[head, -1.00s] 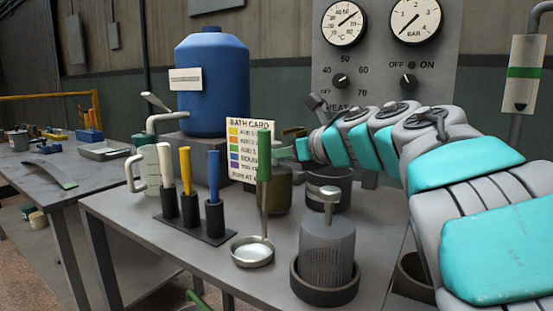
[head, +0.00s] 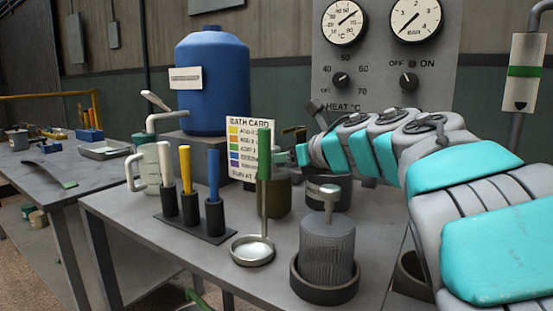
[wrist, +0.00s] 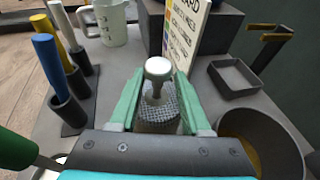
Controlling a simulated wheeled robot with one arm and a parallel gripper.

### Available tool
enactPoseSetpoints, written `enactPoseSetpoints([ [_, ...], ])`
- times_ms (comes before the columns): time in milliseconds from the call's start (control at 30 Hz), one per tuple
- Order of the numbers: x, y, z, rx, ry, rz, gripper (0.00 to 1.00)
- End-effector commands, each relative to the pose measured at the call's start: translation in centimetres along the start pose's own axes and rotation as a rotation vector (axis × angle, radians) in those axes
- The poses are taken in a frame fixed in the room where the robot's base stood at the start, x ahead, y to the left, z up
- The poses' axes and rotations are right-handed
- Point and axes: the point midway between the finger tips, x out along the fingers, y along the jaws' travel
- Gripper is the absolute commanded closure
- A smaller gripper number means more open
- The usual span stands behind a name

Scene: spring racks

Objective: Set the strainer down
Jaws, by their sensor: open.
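In the wrist view, a grey mesh strainer (wrist: 158,108) with a pale round knob stands upright between my fingers. My gripper (wrist: 158,82) is open, with one pale green finger on each side of it. The strainer's base is hidden behind my gripper's body. In the head view my gripper (head: 300,154) is beside the bath card, and the green handle in front hides much of what is there. A similar mesh cylinder (head: 327,240) with a knob stands upright in a dark round dish (head: 325,290) at the front right, apart from my gripper.
A ladle (head: 253,250) with an upright green handle stands close by. The tool holder (head: 200,225), bath card (head: 240,138) and mug (head: 148,168) are to the left. An olive container (head: 281,196) is behind the ladle. A dark pot (wrist: 262,145) is at right. The front left bench is clear.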

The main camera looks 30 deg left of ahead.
Motion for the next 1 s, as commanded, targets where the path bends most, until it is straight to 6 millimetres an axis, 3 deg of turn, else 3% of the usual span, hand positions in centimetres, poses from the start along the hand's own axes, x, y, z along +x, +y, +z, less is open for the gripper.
enactPoseSetpoints([
  [167, -0.3, 0.0, 0.2, 0.000, 0.000, -0.001, 0.53],
  [700, -9.8, -0.2, 0.1, 0.001, -0.001, -0.006, 0.53],
  [1000, -12.0, 0.0, 0.2, 0.000, 0.000, -0.002, 0.53],
])
